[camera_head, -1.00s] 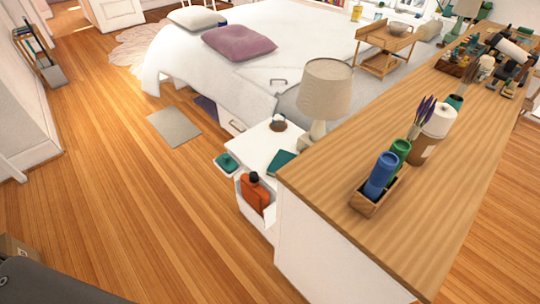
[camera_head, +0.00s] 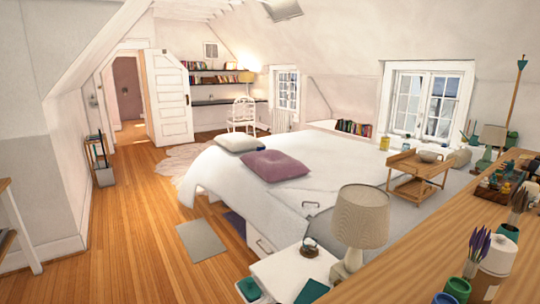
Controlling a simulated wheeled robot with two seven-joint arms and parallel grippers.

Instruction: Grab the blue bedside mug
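I cannot make out a clear blue mug on the white bedside table (camera_head: 275,272). A small dark rounded object (camera_head: 310,246) stands at its back edge, too small to identify. A teal flat book-like item (camera_head: 312,291) lies on the table, and a teal object (camera_head: 249,289) is at its left side. A blue cylindrical container (camera_head: 444,298) is cut off by the bottom edge, on the wooden counter (camera_head: 400,285), beside a green one (camera_head: 458,289). Neither of my grippers is in view.
A beige lamp (camera_head: 360,217) stands between the bedside table and counter. The white bed (camera_head: 330,165) with a purple pillow (camera_head: 275,165) fills the middle. A grey mat (camera_head: 201,240) lies on the floor. The wooden floor at left (camera_head: 135,225) is mostly clear.

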